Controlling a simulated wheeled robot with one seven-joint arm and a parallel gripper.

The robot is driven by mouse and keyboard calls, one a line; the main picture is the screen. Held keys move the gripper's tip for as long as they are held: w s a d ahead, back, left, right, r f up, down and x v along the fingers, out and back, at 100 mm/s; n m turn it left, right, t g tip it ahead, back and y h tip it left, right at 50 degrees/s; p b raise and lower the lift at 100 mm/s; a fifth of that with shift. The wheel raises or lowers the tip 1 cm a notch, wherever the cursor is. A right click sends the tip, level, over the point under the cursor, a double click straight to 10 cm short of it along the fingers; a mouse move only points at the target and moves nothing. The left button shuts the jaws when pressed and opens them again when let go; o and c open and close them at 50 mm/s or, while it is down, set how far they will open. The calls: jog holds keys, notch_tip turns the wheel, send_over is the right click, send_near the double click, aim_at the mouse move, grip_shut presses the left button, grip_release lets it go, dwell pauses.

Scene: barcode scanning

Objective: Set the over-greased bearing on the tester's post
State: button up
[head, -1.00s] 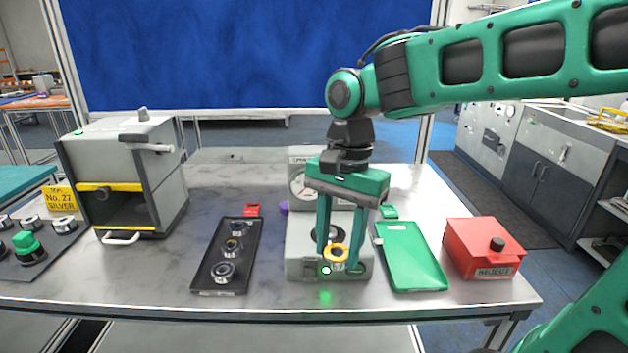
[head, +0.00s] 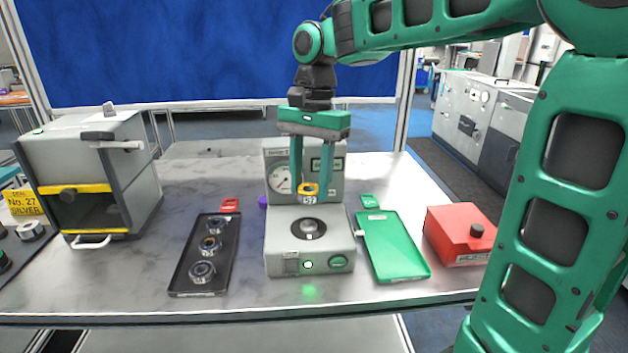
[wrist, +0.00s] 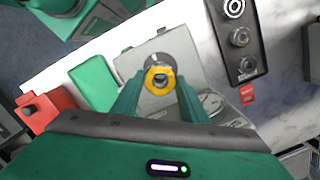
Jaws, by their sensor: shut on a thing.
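My gripper (head: 310,186) is shut on a bearing with a yellow ring (head: 309,188); a small tag marked 57 shows just below the ring. The grey tester (head: 283,253) stands in the middle of the table. Its post (head: 309,227) rises from a dark round seat and is bare. The held bearing is raised clear of the post and appears above it in the head view. In the wrist view the bearing (wrist: 149,80) sits between the fingertips, with the tester (wrist: 140,62) beneath and part of the post area hidden behind it.
A black tray (head: 190,284) with several bearings lies left of the tester, and a green tray (head: 395,250) lies right. A red box (head: 458,240) stands further right. A grey cabinet with yellow bars (head: 95,150) stands at the left. The tester's dial housing (head: 272,165) rises behind the post.

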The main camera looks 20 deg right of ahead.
aim_at(309, 221)
jog(key=shift+f, duration=2.5)
jog(key=shift+w+f, duration=0.15)
jog(key=shift+f, duration=0.9)
jog(key=o, duration=1.6)
jog(key=shift+c, duration=0.2)
jog(key=shift+w, duration=0.1)
notch_tip(309, 221, up, 8)
jog(key=shift+f, duration=0.25)
jog(key=shift+w, duration=0.1)
